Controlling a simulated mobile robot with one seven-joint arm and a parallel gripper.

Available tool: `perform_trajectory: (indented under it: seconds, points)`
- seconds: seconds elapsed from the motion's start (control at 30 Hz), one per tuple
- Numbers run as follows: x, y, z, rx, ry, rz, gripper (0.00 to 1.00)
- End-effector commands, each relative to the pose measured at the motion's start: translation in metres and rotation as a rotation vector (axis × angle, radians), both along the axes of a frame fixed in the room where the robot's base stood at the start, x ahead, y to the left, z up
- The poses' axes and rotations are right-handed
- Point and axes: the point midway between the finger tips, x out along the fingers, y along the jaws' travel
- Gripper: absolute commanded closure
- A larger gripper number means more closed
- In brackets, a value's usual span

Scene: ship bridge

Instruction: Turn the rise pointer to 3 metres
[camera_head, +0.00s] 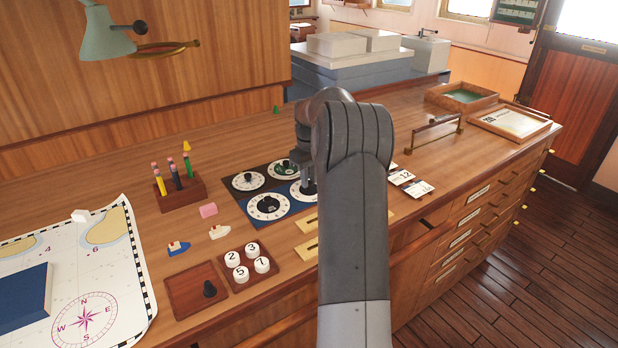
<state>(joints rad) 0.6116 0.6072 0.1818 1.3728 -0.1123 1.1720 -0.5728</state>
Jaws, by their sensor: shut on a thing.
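A group of round dials lies on the desk, two on dark plates at the back and two on blue plates in front. The near-right dial (296,194) is white, and my gripper (307,187) points down over it, shut on its dark pointer knob. My arm covers the right part of this dial. The near-left dial (268,206) is white with a black knob. The far-left dial (248,181) is white with a small black knob, and the far-right dial (281,168) has a green middle. The markings are too small to read, so I cannot tell which is the rise pointer.
A pencil block (180,194), a pink eraser (208,210) and small boat models stand left of the dials. A tray of numbered discs (248,266) is in front. My arm hides part of the desk. A chart (120,275) lies at left.

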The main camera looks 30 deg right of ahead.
Motion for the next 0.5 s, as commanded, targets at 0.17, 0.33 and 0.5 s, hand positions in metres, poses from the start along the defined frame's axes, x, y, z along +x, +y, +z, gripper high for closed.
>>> perform_trajectory:
  seconds: [0.17,0.33,0.5]
  points:
    - [0.0005,0.0002,0.0007,-0.001,-0.002,0.000,0.75]
    - [0.0003,0.0001,0.0005,0.000,-0.001,-0.001,0.61]
    - [0.0002,0.0000,0.0002,0.000,-0.001,-0.001,0.57]
